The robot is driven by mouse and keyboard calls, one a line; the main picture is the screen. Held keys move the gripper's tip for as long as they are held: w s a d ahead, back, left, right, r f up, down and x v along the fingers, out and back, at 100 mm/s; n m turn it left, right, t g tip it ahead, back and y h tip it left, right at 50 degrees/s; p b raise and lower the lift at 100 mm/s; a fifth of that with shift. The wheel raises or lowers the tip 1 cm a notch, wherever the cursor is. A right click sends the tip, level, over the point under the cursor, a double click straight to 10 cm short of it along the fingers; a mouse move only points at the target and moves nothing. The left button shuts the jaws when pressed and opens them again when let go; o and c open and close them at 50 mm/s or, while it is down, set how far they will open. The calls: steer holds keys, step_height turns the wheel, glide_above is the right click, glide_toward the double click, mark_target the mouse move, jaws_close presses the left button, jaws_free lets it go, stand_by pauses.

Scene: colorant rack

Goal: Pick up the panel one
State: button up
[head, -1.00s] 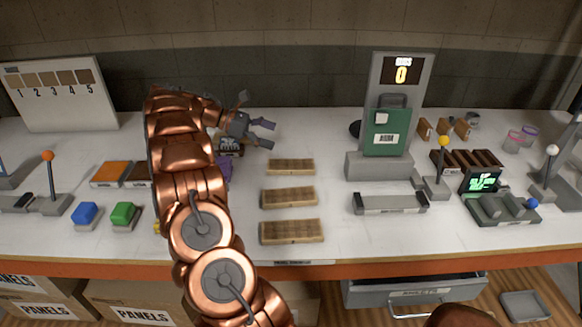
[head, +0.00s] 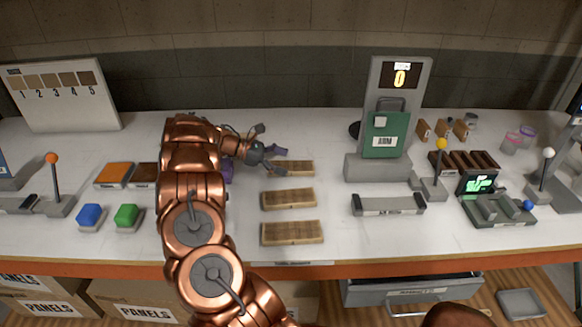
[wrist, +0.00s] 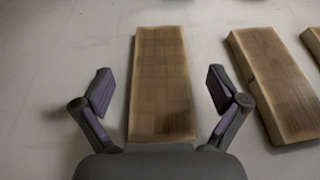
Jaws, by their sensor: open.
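Three wooden panels lie flat in a column on the white bench: the far panel (head: 296,168), the middle panel (head: 288,199) and the near panel (head: 292,233). My gripper (head: 279,162) is open and empty at the left end of the far panel. In the wrist view, a panel (wrist: 161,85) lies lengthwise between the spread fingers of my gripper (wrist: 160,91), with a gap on each side. A second panel (wrist: 275,85) lies to the right, and part of a third (wrist: 313,43) shows at the edge.
A sample board (head: 62,99) numbered 1 to 5 stands back left. Blue (head: 89,215) and green (head: 127,215) buttons sit front left. Bare bench lies between.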

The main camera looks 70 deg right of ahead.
mark_target(296, 166)
steer(key=shift+p+x, duration=0.4)
steer(key=shift+x, duration=1.45)
steer(key=c, duration=1.3)
